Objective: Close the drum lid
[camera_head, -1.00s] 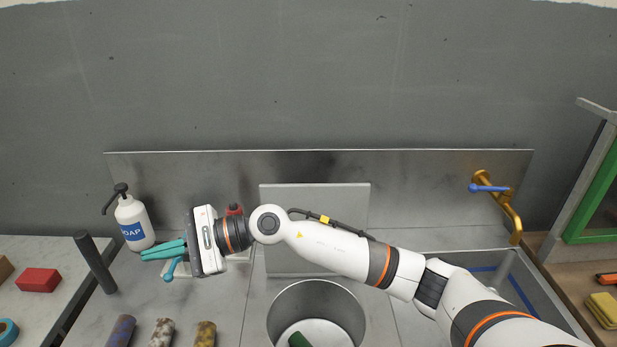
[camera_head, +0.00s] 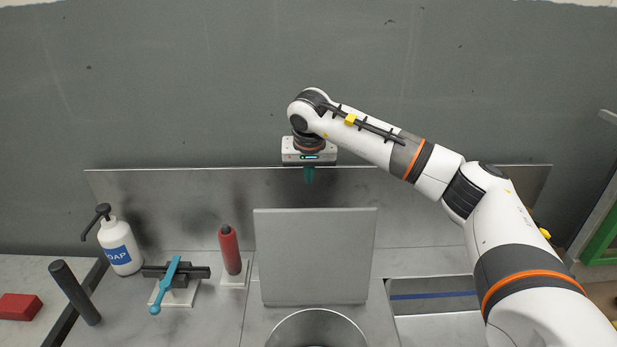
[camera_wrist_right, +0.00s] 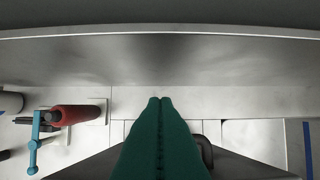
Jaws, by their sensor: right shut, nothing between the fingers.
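The drum lid (camera_head: 315,257) is a flat grey square panel standing upright, open, behind the round metal drum (camera_head: 317,327). The drum's rim shows at the bottom of the head view; most of its inside is out of frame. My right gripper (camera_head: 309,176) is shut and empty, pointing down above and behind the lid's top edge, close to the metal backsplash. In the right wrist view its green fingers (camera_wrist_right: 160,105) are together, and a dark panel edge, likely the lid (camera_wrist_right: 245,166), lies below them. My left gripper is not in view.
The backsplash (camera_head: 190,205) runs behind.

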